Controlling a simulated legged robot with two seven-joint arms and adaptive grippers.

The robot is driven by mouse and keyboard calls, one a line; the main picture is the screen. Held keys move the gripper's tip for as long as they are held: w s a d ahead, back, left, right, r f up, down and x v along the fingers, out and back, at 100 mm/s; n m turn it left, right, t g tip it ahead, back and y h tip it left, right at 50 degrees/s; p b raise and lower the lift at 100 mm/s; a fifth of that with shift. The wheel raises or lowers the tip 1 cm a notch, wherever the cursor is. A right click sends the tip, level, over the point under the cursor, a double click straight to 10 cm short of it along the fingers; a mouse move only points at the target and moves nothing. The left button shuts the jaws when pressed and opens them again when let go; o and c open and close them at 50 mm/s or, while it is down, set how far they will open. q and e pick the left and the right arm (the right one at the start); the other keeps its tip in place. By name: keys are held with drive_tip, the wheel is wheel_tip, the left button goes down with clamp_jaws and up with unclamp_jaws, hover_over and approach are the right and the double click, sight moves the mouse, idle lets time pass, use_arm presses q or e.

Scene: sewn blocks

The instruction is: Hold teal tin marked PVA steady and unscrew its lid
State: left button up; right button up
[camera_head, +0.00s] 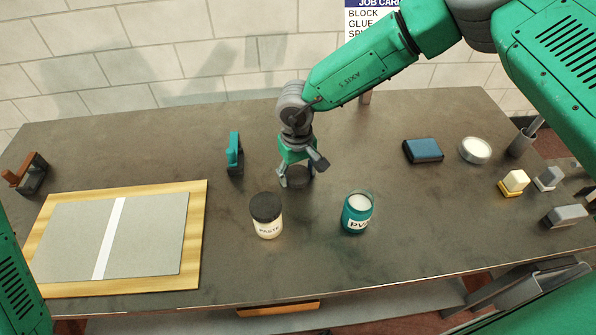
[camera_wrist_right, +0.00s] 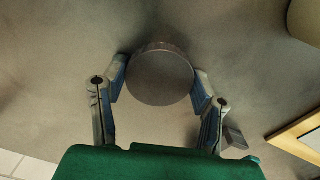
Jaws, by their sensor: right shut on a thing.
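The teal tin marked PVA (camera_head: 356,214) stands upright on the table, right of centre in the head view. Its top is open and shows white inside. My right gripper (camera_head: 297,177) is behind and left of the tin, apart from it, pointing down. It is shut on a dark round lid (camera_head: 299,183), low over the table; I cannot tell whether the lid touches the surface. In the right wrist view the lid (camera_wrist_right: 161,76) sits between the two fingers. My left gripper is not in view, and nothing grips the tin.
A PASTE jar (camera_head: 267,218) with a dark lid stands left of the tin. A teal-handled tool (camera_head: 235,153) is beyond it. A board (camera_head: 197,225) lies left. A blue block (camera_head: 422,150), a round pale tin (camera_head: 474,150) and small blocks lie right.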

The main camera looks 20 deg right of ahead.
sight(297, 175)
drive_tip(key=shift+a, duration=0.55)
drive_tip(key=shift+s+d+f, duration=0.15)
drive_tip(key=shift+d+f, duration=0.25)
drive_tip(key=shift+d, duration=0.05)
drive_tip(key=o, duration=1.2)
drive_tip(key=shift+d, duration=0.1)
drive_tip(key=shift+o, duration=0.5)
drive_tip(key=shift+d+f, duration=0.1)
drive_tip(key=shift+f, duration=0.15)
drive_tip(key=shift+r, duration=0.15)
drive_tip(key=shift+a+r, duration=0.2)
drive_tip(key=shift+r, duration=0.15)
wheel_tip(297, 175, up, 12)
drive_tip(key=shift+r, duration=0.2)
